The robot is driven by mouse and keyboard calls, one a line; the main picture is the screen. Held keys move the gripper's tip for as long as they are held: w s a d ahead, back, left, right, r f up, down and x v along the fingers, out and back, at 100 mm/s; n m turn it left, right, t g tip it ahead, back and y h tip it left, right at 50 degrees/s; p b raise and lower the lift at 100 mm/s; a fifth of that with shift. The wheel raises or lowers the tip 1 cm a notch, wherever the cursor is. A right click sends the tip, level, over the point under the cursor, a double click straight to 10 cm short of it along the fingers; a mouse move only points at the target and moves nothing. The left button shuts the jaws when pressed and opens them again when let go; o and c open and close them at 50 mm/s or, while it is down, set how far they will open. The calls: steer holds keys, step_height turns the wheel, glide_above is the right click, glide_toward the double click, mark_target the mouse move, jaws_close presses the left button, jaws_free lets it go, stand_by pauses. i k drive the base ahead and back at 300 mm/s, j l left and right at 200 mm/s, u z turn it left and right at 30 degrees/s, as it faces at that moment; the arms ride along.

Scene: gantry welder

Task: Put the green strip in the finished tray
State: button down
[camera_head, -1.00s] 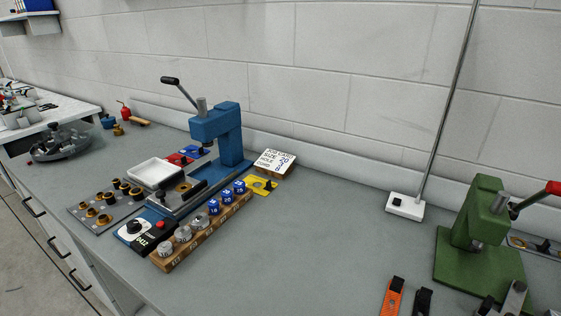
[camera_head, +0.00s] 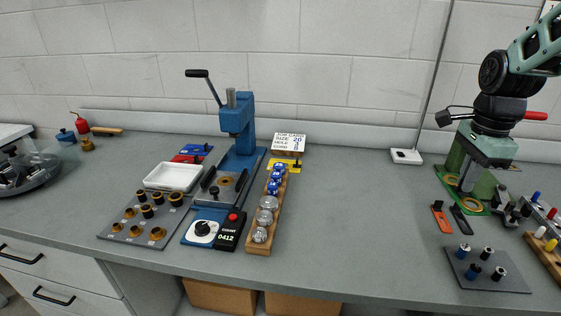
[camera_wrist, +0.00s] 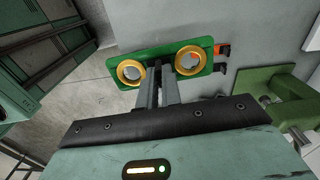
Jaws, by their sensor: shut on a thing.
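The green strip (camera_wrist: 165,63) carries two gold-ringed eyelets and fills the top of the wrist view. My gripper (camera_wrist: 160,78) is shut on its middle, between the two rings. In the head view my gripper (camera_head: 465,186) is at the right, and the strip (camera_head: 462,194) hangs tilted below it, over the bench in front of the green press. A shallow white tray (camera_head: 172,178) sits empty on the bench left of the blue press; no label shows whether it is the finished tray.
The blue press (camera_head: 238,125) stands left of centre, with a rack of dies (camera_head: 262,218) beside it. The green press (camera_head: 484,180) is partly hidden by my arm. A grey plate with pegs (camera_head: 490,271) lies at the front right. The middle of the bench is clear.

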mark_target(175, 179)
steer(key=j, duration=0.5)
steer(key=i+j+u, duration=0.1)
steer(key=j, duration=0.35)
steer(key=i+j, duration=0.1)
steer(key=j, duration=0.35)
steer(key=i+j, duration=0.1)
steer(key=j, duration=0.4)
steer(key=j+u, duration=0.1)
steer(key=j, duration=0.35)
steer(key=i+j, duration=0.15)
steer(key=i, duration=0.2)
steer(key=i+j, duration=0.2)
steer(key=i, duration=0.15)
